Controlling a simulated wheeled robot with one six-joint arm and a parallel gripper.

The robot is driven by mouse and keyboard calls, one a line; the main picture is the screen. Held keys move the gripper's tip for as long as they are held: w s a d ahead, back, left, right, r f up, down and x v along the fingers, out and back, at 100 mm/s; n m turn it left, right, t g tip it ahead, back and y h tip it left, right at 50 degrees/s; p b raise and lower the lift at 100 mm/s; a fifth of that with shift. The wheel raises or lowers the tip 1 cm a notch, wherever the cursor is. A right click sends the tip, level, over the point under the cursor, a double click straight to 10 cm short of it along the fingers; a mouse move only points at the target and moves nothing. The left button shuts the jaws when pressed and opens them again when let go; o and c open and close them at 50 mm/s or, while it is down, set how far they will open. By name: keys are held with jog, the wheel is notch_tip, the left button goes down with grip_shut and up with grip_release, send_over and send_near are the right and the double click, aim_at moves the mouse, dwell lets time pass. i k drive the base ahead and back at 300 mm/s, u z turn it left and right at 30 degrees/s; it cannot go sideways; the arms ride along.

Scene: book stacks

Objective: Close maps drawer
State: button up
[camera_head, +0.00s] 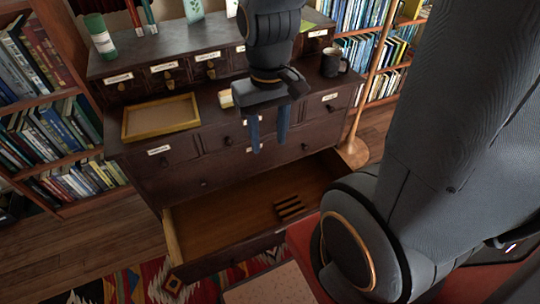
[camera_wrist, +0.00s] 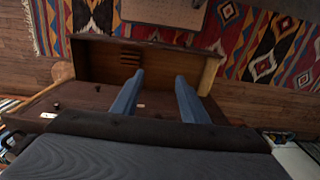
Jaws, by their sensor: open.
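A dark wooden cabinet (camera_head: 185,183) fills the middle of the head view. Its wide bottom drawer (camera_head: 225,218) is pulled well out, showing a light brown bottom and a small dark slatted piece inside. I cannot read a label on that drawer. The drawer also shows in the wrist view (camera_wrist: 100,62), its front panel toward the rug. My gripper (camera_head: 269,140) points down in front of the upper drawers, above the open drawer and apart from its front. Its two blue fingers are spread with nothing between them; they also show in the wrist view (camera_wrist: 160,76).
A yellow-rimmed tray (camera_head: 160,117), a dark mug (camera_head: 333,62) and a green-and-white cylinder (camera_head: 101,38) stand on the cabinet. Bookshelves flank it. A wooden pole (camera_head: 371,75) stands at its right. A patterned rug (camera_head: 125,285) lies in front of the drawer.

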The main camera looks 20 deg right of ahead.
aim_at(207, 235)
jog(key=k, duration=1)
jog(key=z, duration=1.65)
jog(key=i, duration=1.15)
jog(key=u, duration=1.8)
